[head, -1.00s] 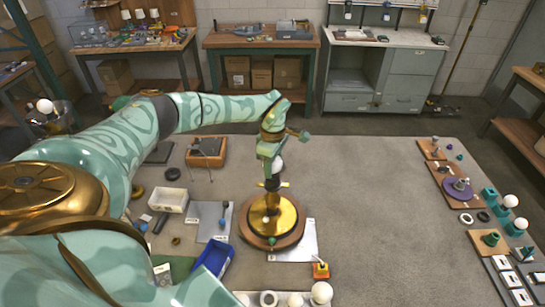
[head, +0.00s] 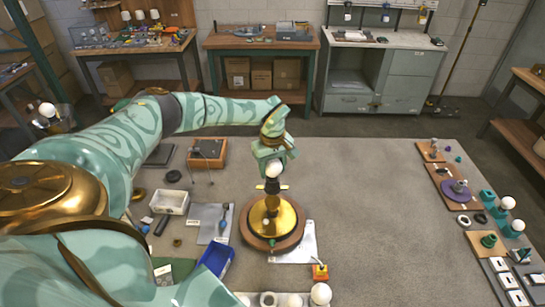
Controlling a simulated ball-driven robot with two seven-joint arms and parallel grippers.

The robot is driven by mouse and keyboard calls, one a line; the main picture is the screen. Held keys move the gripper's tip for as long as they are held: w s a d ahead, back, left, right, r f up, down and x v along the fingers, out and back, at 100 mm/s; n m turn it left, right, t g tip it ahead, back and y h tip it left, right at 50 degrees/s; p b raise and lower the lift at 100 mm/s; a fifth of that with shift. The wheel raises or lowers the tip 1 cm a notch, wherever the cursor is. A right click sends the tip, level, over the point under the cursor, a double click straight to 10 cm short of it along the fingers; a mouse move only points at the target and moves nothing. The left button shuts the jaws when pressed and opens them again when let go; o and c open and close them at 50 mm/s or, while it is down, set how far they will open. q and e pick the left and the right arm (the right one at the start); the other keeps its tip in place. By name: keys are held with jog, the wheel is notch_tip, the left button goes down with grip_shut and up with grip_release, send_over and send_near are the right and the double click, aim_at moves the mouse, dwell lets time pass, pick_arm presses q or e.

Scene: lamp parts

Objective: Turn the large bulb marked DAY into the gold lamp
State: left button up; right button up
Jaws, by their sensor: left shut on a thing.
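The gold lamp (head: 260,214) stands on a round wooden base on the table, left of centre, with a dark upright stem and a small gold crosspiece near its top. A white bulb (head: 273,170) is directly above the stem, upright as far as I can see. It looks in line with the socket, but I cannot tell how far it is seated. My left gripper (head: 273,161) points down from above and is shut on the bulb, covering its upper part. No DAY marking is legible. My right gripper is not in view.
A white sheet (head: 296,250) lies under the lamp's base. A blue bin (head: 216,259) and a white tray (head: 170,203) are to the left. More white bulbs (head: 320,294) sit at the front edge. Fixtures and bulbs line the right edge; the table between is clear.

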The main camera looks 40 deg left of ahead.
pick_arm(q)
jog(key=shift+s, duration=0.1)
jog(key=m, duration=0.3)
jog(key=shift+m+p, duration=0.3)
jog(key=shift+m, duration=0.1)
jog(key=m, duration=0.3)
jog(key=shift+f, duration=0.1)
jog(key=m, duration=0.3)
jog(key=o, duration=0.7)
jog(key=shift+o, duration=0.2)
